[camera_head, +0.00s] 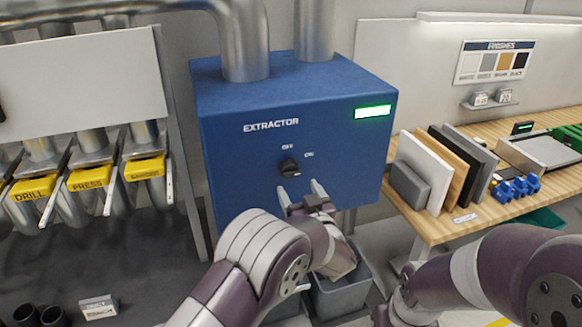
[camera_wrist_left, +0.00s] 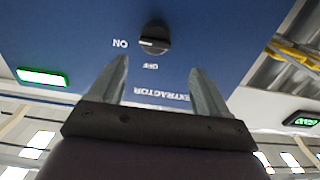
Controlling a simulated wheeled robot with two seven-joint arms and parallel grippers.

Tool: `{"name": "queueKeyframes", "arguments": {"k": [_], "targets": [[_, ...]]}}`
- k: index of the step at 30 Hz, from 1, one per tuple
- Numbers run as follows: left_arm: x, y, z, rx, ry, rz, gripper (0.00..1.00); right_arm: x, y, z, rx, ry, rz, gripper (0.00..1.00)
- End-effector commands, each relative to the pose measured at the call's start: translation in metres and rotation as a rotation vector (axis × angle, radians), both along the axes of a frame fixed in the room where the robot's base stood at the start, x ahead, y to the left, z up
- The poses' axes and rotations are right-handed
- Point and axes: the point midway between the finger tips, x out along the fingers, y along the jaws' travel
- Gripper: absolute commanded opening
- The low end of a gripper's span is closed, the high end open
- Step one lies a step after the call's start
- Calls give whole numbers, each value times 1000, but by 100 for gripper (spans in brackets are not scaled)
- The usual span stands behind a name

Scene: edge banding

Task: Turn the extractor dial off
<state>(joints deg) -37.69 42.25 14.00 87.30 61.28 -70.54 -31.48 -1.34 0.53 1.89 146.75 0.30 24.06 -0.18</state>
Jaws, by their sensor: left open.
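The extractor dial (camera_head: 290,167) is a small black knob on the front of the blue extractor box (camera_head: 230,160), with OFF printed above it and ON to its upper right. In the left wrist view the dial (camera_wrist_left: 154,40) appears upside down, its pale mark toward the ON label. My left gripper (camera_head: 301,192) is open and empty, its fingers just below the dial and apart from it. In the left wrist view the two fingers (camera_wrist_left: 158,68) are spread, with the dial beyond their tips. My right gripper is out of view; only my right arm shows.
A green display (camera_head: 373,111) is lit on the box's upper right. A grey bin (camera_head: 340,295) stands below. Yellow-labelled duct gates (camera_head: 90,178) are at left. A wooden bench (camera_head: 440,225) with upright panels and blue clamps is at right.

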Motion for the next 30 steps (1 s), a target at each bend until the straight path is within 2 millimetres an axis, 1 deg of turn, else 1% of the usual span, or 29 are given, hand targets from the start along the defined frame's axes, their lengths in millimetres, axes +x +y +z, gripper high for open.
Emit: {"name": "queueKeyframes", "arguments": {"k": [1, 3, 6, 9, 14, 21, 22, 23, 24, 26, 27, 30], "targets": [[13, 6, 6, 1, 1, 5, 77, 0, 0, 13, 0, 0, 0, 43], [29, 11, 5, 0, 1, 3, 77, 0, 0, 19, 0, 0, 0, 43], [47, 16, 4, 0, 1, 1, 77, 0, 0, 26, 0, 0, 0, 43], [59, 20, 3, -1, 1, 1, 77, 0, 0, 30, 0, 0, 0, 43], [68, 22, 2, -1, 1, -1, 77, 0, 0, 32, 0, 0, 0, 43], [69, 22, 1, -1, 1, -2, 77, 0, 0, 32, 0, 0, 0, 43], [69, 22, 1, -1, 1, -2, 70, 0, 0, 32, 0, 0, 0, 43], [69, 22, 1, -1, 1, -2, 60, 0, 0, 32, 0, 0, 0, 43], [69, 22, 1, -1, 1, -2, 47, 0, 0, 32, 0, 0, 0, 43], [69, 22, 1, -1, 1, -2, 28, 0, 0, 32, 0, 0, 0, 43], [69, 22, 1, -1, 1, -3, 25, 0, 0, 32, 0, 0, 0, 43], [69, 22, 1, -2, 0, -2, 25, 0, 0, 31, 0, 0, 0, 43]]}}
